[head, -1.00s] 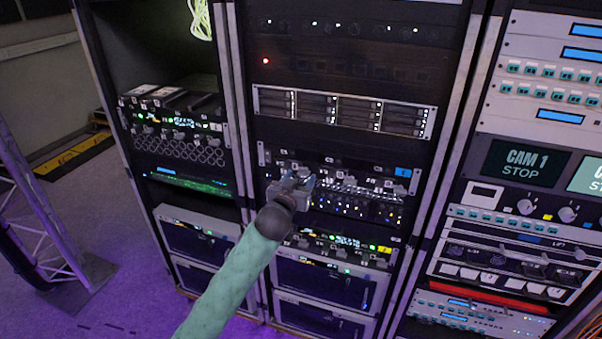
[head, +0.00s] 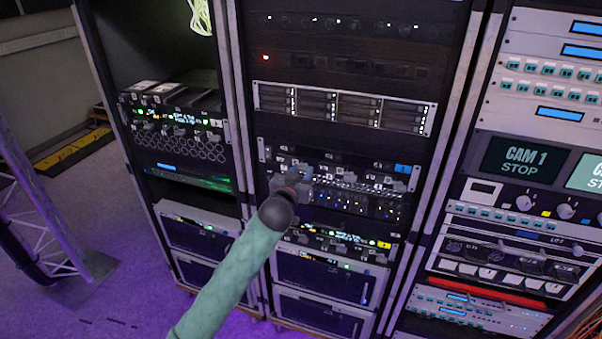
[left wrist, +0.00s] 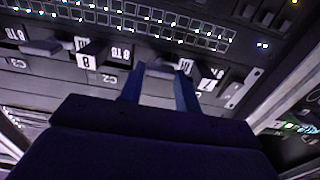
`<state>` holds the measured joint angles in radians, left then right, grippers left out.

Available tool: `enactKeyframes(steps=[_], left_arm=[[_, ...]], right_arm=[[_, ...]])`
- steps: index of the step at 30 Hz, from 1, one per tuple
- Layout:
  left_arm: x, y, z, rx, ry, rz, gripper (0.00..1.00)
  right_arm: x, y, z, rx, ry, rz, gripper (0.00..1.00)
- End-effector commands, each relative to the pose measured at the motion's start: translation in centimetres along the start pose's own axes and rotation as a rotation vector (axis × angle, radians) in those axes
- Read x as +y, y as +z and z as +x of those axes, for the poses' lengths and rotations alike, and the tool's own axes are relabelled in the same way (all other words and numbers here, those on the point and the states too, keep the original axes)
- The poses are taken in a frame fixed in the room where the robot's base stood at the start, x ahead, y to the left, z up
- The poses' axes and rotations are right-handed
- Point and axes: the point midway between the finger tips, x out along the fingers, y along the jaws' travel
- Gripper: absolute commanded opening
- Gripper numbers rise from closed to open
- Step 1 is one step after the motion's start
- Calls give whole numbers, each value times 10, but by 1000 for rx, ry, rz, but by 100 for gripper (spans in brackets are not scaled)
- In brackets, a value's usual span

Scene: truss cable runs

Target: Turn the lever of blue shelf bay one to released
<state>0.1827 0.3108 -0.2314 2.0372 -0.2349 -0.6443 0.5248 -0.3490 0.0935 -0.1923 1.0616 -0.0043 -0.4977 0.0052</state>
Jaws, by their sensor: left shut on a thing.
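The blue shelf (head: 403,168), marked by a blue tag at its right end, is a row of bays with small levers in the middle rack. My left gripper (head: 308,178) is at the left part of this row. In the left wrist view my left gripper (left wrist: 160,82) has a finger on each side of a dark lever (left wrist: 162,72) and is shut on it. The gripper hides much of this lever, and I cannot read its bay number. Other levers (left wrist: 88,55) with white tags stand beside it. My right gripper is not in view.
A yellow-tagged shelf (head: 384,244) lies just below. A server with drive bays (head: 345,108) sits above. The left rack (head: 180,120) and the right rack with a CAM 1 screen (head: 522,160) flank it. A truss (head: 45,220) stands at the far left.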

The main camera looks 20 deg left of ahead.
Motion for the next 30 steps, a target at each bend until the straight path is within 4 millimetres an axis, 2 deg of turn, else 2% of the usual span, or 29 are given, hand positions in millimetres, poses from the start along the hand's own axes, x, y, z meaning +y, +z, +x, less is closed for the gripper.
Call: enactKeyframes(steps=[11, 20, 30], left_arm=[[0, -1, 0, 0, 0, 177, 10], [1, -1, 0, -1, 0, 452, 10], [2, 0, 0, -2, 0, 777, 10]], right_arm=[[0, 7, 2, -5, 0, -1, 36], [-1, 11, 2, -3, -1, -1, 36], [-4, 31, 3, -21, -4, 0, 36]])
